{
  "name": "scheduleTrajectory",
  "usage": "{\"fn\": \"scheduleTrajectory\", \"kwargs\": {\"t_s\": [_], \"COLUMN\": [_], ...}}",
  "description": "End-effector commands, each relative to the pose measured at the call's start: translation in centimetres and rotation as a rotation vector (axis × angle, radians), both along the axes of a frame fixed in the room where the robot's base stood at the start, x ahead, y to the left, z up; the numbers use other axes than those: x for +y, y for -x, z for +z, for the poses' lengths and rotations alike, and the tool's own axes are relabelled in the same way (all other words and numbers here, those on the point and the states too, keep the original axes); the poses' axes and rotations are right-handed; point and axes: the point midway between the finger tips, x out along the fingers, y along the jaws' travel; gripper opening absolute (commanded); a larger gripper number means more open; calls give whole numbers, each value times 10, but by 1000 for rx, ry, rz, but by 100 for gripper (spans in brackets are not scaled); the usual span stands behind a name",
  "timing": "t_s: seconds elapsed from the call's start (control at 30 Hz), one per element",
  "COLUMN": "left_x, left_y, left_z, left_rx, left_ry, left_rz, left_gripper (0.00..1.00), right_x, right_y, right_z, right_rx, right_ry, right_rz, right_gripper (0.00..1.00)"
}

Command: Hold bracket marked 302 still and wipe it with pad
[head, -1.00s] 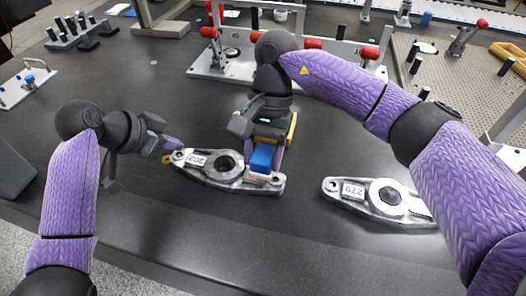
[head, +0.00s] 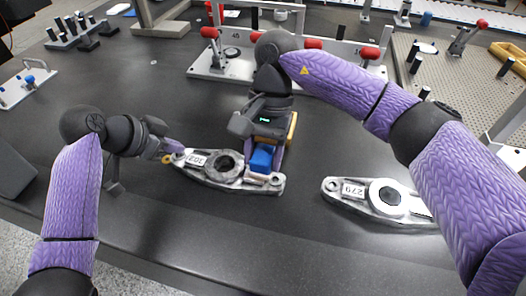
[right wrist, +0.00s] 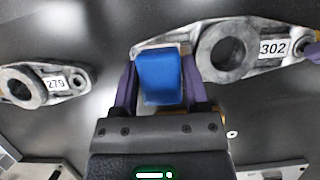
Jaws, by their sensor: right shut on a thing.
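The bracket marked 302 (head: 205,173) is a grey metal casting with a round hub, lying on the dark table in front of me. It also shows in the right wrist view (right wrist: 240,62). My right gripper (head: 267,158) is shut on the blue pad (head: 262,157), which sits over the bracket's right end in the head view. The pad fills the space between the fingers in the right wrist view (right wrist: 160,78). My left gripper (head: 174,152) is at the bracket's left end, by the label. Its fingers are small and partly hidden, so its grip is unclear.
A similar bracket marked 279 (head: 360,198) lies to the right, apart from bracket 302. A fixture plate with red-handled clamps (head: 230,66) stands behind my right gripper. The table (head: 200,225) is clear in front of the brackets.

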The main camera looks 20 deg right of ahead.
Motion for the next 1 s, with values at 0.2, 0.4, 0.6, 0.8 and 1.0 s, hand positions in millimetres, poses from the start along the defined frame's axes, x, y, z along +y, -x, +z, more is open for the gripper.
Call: {"fn": "scheduleTrajectory", "kwargs": {"t_s": [0.2, 0.4, 0.6, 0.8, 1.0], "left_x": [0, 0, 0, 0, 0], "left_y": [0, 0, 0, 0, 1], "left_z": [-5, -9, -11, -13, -14], "left_rx": [1, 1, 1, 1, 3], "left_ry": [0, 0, -1, -2, -2], "left_rz": [1, 1, 1, 1, 1], "left_gripper": [0, 0, 0, 0, 0], "right_x": [0, 0, 0, 0, 0], "right_y": [0, 0, 0, 0, 0], "right_z": [0, 0, 0, 0, 0], "right_rx": [0, 0, 0, 0, 0], "right_ry": [0, 0, 0, 0, 0], "right_rz": [0, 0, 0, 0, 0], "right_gripper": [10, 10, 10, 10, 10]}}
